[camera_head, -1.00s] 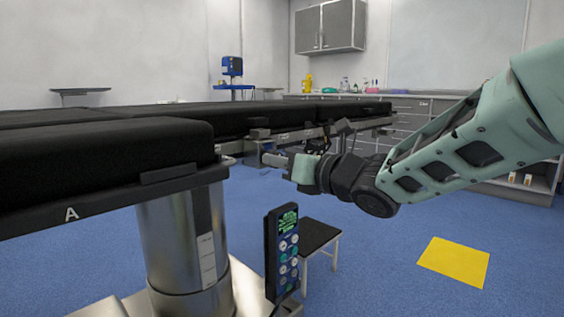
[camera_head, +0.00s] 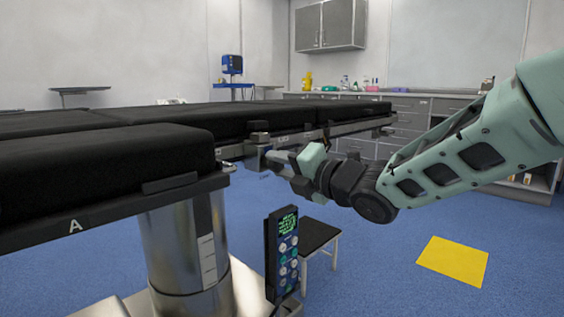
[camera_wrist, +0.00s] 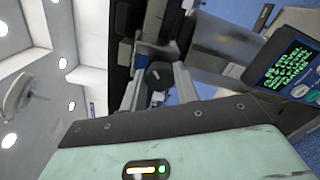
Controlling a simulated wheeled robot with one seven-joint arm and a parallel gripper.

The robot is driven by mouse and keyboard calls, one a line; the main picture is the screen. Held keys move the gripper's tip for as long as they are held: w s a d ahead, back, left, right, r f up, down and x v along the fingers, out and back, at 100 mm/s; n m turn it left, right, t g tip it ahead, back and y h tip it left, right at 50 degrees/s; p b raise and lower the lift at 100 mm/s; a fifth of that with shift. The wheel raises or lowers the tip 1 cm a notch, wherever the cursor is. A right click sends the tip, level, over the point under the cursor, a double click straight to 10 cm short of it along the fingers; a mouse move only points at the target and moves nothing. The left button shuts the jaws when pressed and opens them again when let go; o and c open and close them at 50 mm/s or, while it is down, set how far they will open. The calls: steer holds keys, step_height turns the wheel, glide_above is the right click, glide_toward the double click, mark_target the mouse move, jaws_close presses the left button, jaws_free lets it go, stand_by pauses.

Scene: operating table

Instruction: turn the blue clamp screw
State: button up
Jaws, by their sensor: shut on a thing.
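My gripper (camera_head: 274,159) is at the table's side rail, its fingers pointing left at a clamp (camera_head: 258,140) on the rail. In the wrist view my gripper (camera_wrist: 158,73) has its two grey fingers on either side of a small dark knob-like part (camera_wrist: 159,75), which I take to be the clamp screw. The fingers are shut on it. Its blue colour does not show clearly, and the fingers hide much of it in the head view.
The black-padded operating table (camera_head: 110,160) stands on a steel column (camera_head: 185,245). A control handset (camera_head: 283,253) is below my gripper. A stool (camera_head: 318,237) and a yellow floor mat (camera_head: 454,262) are nearby.

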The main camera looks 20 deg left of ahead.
steer(key=m+p, duration=0.1)
steer(key=m, duration=0.2)
steer(key=shift+w+d+m+p, duration=0.1)
steer(key=shift+m+p, duration=0.2)
steer(key=shift+m, duration=0.1)
steer(key=m+p, duration=0.2)
steer(key=m, duration=0.2)
steer(key=shift+m, duration=0.3)
steer(key=m+p, duration=0.2)
steer(key=m, duration=0.1)
steer(key=shift+m+p, duration=0.3)
steer(key=shift+p, duration=0.05)
steer(key=m+p, duration=0.3)
steer(key=m, duration=0.1)
steer(key=shift+m, duration=0.3)
steer(key=m+p, duration=0.2)
steer(key=m, duration=0.1)
steer(key=m+p, duration=0.2)
steer(key=m, duration=0.2)
steer(key=shift+p, duration=0.35)
steer(key=m+p, duration=0.2)
steer(key=m, duration=0.2)
steer(key=shift+f, duration=0.1)
steer(key=shift+f+m+p, duration=0.1)
steer(key=shift+m+p, duration=0.45)
steer(key=shift+m, duration=0.75)
